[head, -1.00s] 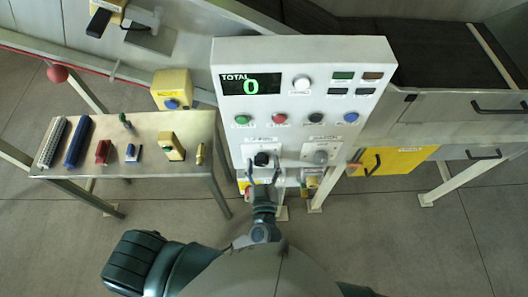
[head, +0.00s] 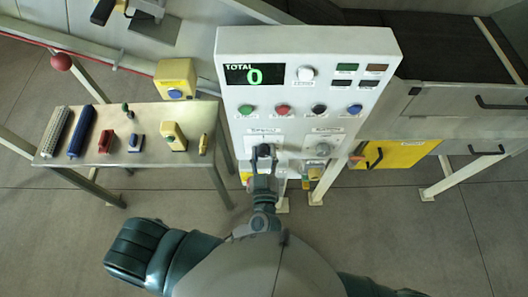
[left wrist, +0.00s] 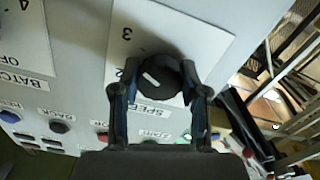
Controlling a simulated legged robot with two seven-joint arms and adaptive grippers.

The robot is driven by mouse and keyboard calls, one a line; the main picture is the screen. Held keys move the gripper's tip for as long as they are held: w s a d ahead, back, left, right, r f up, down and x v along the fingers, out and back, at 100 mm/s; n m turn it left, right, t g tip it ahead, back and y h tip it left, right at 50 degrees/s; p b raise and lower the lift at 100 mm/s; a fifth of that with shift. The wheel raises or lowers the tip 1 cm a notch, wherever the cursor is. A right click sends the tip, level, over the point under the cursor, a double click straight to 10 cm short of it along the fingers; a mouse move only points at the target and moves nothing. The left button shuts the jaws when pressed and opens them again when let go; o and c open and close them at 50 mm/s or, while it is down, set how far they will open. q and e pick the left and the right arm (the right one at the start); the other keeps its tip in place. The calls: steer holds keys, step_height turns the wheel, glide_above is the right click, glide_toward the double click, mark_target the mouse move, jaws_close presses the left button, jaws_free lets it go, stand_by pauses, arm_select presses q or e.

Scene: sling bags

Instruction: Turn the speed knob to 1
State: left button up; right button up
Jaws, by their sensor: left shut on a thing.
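The black speed knob (left wrist: 160,77) sits on a white plate (left wrist: 200,40) with the word SPEED and the numbers 2 and 3 showing in the left wrist view. A short white pointer mark shows on the knob, towards its left side in that view. My left gripper (left wrist: 160,92) has its two fingers on either side of the knob and is shut on it. In the head view, my left gripper (head: 264,154) covers much of the knob at the lower left of the white control panel (head: 300,125). My right gripper is out of view.
A grey second knob (head: 322,149) sits just right of the speed knob. Coloured buttons and a TOTAL display (head: 255,75) reading 0 are above. A metal side table (head: 150,160) with several small items stands to the left.

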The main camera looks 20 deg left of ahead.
arm_select(q)
steer(key=shift+n+p, duration=0.9)
steer(key=shift+p, duration=0.1)
steer(key=n+p, duration=0.2)
steer(key=shift+n, duration=0.3)
steer(key=n+p, duration=0.1)
steer(key=n, duration=0.1)
steer(key=shift+n+p, duration=0.35)
steer(key=shift+n, duration=0.05)
steer(key=n+p, duration=0.1)
steer(key=n, duration=0.2)
steer(key=shift+f+n, duration=0.15)
steer(key=shift+n, duration=0.15)
steer(key=n, duration=0.2)
steer(key=shift+d+n, duration=0.1)
steer(key=shift+n, duration=0.3)
steer(key=n, duration=0.3)
steer(key=shift+f+n, duration=0.1)
steer(key=shift+n, duration=0.2)
steer(key=n+b, duration=0.1)
steer(key=n, duration=0.2)
steer(key=shift+n+b, duration=0.55)
steer(key=shift+n, duration=1.05)
